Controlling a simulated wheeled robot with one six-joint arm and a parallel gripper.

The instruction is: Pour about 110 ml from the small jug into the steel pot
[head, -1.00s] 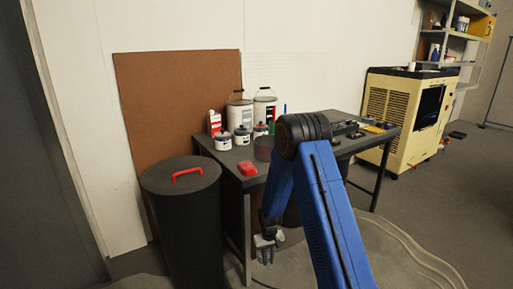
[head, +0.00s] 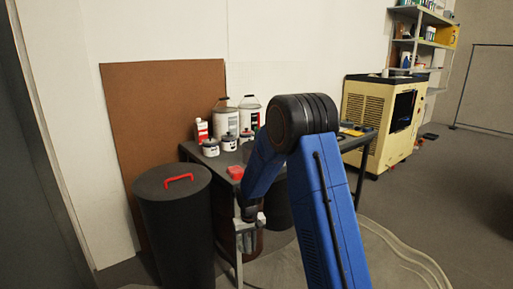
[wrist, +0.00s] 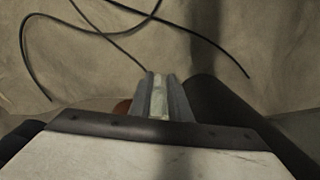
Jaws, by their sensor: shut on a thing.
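My gripper (head: 249,240) hangs low in front of the table's near left leg in the head view. In the wrist view my gripper (wrist: 160,95) is shut on a narrow pale thing (wrist: 159,98); I cannot tell whether it is part of the small jug. A bit of something orange-brown (wrist: 122,107) shows beside the fingers; its shape is hidden. I cannot make out the small jug or the steel pot for sure in either view. My arm covers much of the tabletop.
The dark table (head: 208,159) bears white buckets (head: 226,120), several small cans (head: 210,148) and a red thing (head: 235,172). A dark bin (head: 170,220) with a red handle stands left. A dark container (head: 277,208) stands under the table. Cables (wrist: 85,30) lie on the floor.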

